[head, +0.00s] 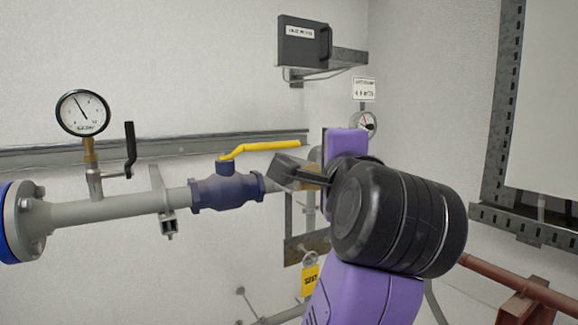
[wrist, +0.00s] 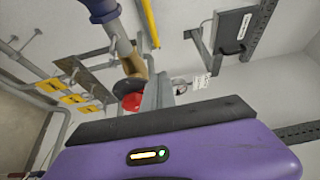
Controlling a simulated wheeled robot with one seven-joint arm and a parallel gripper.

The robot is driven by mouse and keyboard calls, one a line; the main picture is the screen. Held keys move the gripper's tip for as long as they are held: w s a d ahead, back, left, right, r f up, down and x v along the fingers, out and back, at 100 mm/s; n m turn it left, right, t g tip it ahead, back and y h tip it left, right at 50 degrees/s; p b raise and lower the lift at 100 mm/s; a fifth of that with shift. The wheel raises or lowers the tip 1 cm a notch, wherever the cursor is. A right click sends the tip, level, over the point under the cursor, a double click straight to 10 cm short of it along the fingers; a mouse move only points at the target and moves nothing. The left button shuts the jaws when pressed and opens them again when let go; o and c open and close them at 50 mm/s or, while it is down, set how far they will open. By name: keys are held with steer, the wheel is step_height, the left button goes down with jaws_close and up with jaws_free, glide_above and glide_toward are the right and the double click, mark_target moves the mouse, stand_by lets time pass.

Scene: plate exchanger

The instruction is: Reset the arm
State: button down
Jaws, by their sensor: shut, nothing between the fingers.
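My gripper (head: 314,155) is shut and empty in the head view, at the end of my purple and black arm. It is to the right of a blue valve (head: 227,191), and my arm hides what is behind it. The gripper's fingers (wrist: 158,92) also show in the wrist view, close together in front of its purple body. The valve's yellow lever (head: 262,149) lies nearly along the pipe, above and left of the gripper. The lever (wrist: 149,22) also shows at the top of the wrist view.
A grey pipe (head: 125,208) runs left to a blue flange. A pressure gauge (head: 83,113) stands on it beside a small black-handled valve. A dark box (head: 304,42) sits on a wall shelf. A yellow tag (head: 310,281) hangs below. A red part (wrist: 133,102) is near the fingers in the wrist view.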

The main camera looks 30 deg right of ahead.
steer(key=shift+s, duration=0.1)
steer(key=a+r+n+t+h, duration=0.2)
steer(key=a+r+n+t, duration=0.3)
steer(key=n, duration=0.3)
steer(key=s+a+f+n+t+y, duration=0.2)
steer(key=a+f+n+y, duration=0.25)
steer(key=f+n, duration=0.4)
steer(key=s+a+f+n+t+y, duration=0.1)
steer(key=s+a+f+n+y, duration=0.2)
steer(key=f+n+y, duration=0.55)
steer(key=s+a+f+m+g+h, duration=0.1)
steer(key=s+f+g, duration=0.7)
steer(key=s+f, duration=2.2)
steer(key=shift+f+g+h, duration=0.4)
steer(key=shift+f+h, duration=0.1)
steer(key=shift+f, duration=0.35)
